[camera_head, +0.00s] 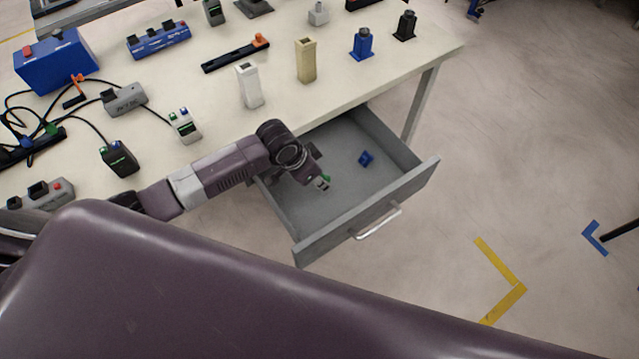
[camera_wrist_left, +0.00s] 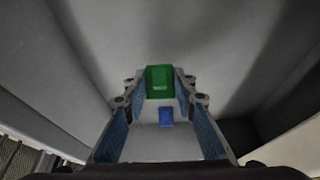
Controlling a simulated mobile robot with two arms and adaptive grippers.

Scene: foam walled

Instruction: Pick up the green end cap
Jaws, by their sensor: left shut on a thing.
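The green end cap (camera_wrist_left: 160,82) sits between the fingertips of my left gripper (camera_wrist_left: 160,95) in the left wrist view, and the gripper is shut on it. In the head view my left gripper (camera_head: 320,183) is over the open drawer (camera_head: 345,200), and a bit of green (camera_head: 326,179) shows at its tips. I cannot tell whether the cap touches the drawer floor. A small blue part (camera_head: 366,158) lies on the drawer floor to the right of the gripper; a blue piece (camera_wrist_left: 166,117) also shows between the fingers in the wrist view. My right gripper is not in view.
The drawer's front wall with its handle (camera_head: 379,221) and its side walls surround my gripper. On the table (camera_head: 215,100) stand a white holder (camera_head: 249,85), a beige holder (camera_head: 306,61), blue and black fixtures, and several cabled devices.

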